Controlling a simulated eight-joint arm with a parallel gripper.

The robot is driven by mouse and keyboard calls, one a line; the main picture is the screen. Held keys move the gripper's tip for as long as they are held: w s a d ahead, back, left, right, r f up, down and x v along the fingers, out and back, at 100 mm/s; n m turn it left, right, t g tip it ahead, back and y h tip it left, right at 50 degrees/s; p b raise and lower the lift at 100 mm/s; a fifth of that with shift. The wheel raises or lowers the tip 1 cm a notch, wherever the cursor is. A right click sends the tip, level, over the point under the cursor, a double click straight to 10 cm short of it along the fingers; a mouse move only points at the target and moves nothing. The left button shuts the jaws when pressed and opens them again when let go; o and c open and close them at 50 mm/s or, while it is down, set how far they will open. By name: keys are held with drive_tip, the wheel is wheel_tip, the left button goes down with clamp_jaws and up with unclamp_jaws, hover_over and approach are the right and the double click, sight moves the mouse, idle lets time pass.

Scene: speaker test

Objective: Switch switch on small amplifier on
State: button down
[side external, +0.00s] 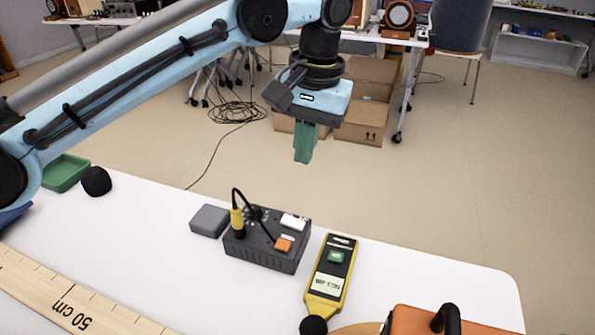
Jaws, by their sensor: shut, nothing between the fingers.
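The small amplifier (268,240) is a dark grey box near the middle of the white table. Its top carries a white switch (293,222), an orange switch (284,243), and some small knobs. A yellow and black plug (237,222) stands upright at its left end, with a black cable looping over the top. I cannot tell the switch positions. My gripper (303,157) has green fingers, is shut and empty, and hangs above the amplifier, apart from it.
A grey block (208,220) sits left of the amplifier. A yellow sound meter (331,270) lies to its right. An orange case (455,321) is at front right. A wooden ruler (75,295), green tray (65,173) and black ball (96,181) lie left.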

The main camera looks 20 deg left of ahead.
sight(288, 219)
drive_tip(key=shift+a, duration=0.5)
drive_tip(key=f, duration=0.4)
drive_tip(key=a+f, duration=0.1)
drive_tip(key=f, duration=0.4)
drive_tip(key=a+f, duration=0.1)
drive_tip(key=f, duration=0.3)
drive_tip(key=shift+f, duration=0.4)
drive_tip(key=shift+a+f, duration=0.1)
drive_tip(key=shift+f, duration=0.1)
drive_tip(key=shift+d, duration=0.2)
